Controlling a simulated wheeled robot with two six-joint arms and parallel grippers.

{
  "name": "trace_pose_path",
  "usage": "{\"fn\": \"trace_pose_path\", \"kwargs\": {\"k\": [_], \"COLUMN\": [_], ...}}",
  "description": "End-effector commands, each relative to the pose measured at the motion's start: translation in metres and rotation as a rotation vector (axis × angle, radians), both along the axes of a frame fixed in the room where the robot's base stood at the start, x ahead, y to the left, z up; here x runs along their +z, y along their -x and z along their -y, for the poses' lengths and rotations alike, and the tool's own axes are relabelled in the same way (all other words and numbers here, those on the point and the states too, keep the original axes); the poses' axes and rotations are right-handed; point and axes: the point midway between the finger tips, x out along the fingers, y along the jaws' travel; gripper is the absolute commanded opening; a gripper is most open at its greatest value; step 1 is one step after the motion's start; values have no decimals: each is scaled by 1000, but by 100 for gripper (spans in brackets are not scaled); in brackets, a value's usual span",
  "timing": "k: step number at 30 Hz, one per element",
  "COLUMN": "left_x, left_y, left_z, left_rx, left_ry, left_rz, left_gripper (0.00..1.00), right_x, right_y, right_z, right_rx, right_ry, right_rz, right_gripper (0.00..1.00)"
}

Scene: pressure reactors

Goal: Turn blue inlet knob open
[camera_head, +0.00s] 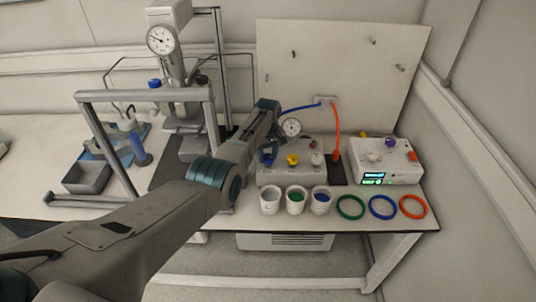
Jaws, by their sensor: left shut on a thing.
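The blue inlet knob (266,159) shows at the left end of the row on the grey valve block (290,176), partly hidden by my gripper. My left arm comes in from the lower left, and its gripper (268,151) reaches down onto this knob and is shut on it. The fingers are small and partly covered by my wrist, so the knob's exact angle cannot be told. A yellow knob (293,160) and a pale knob (316,158) sit to its right. My right gripper is not in view.
A pressure gauge (291,127) stands behind the block, close to my wrist. White cups (270,201) stand in front, with coloured rings (350,207) to their right. A white control box (385,161) is at right. A grey frame (145,95) stands left of my wrist.

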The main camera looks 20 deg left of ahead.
Motion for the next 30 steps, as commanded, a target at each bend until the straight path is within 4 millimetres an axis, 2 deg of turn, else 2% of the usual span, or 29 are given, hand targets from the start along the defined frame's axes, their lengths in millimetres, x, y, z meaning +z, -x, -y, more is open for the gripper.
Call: {"fn": "trace_pose_path", "kwargs": {"k": [15, 16, 19, 30], "left_x": [2, 2, 2, 5], "left_y": [-1, -1, -1, -1], "left_z": [-1, -1, 0, 0], "left_rx": [19, 19, 18, 17], "left_ry": [-1, -1, -1, -1], "left_rz": [4, 4, 4, 2], "left_gripper": [17, 43, 61, 61], "right_x": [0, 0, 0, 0], "right_y": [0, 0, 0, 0], "right_z": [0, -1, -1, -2], "right_rx": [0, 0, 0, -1], "right_ry": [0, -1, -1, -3], "right_rz": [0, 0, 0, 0], "right_gripper": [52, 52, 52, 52]}}
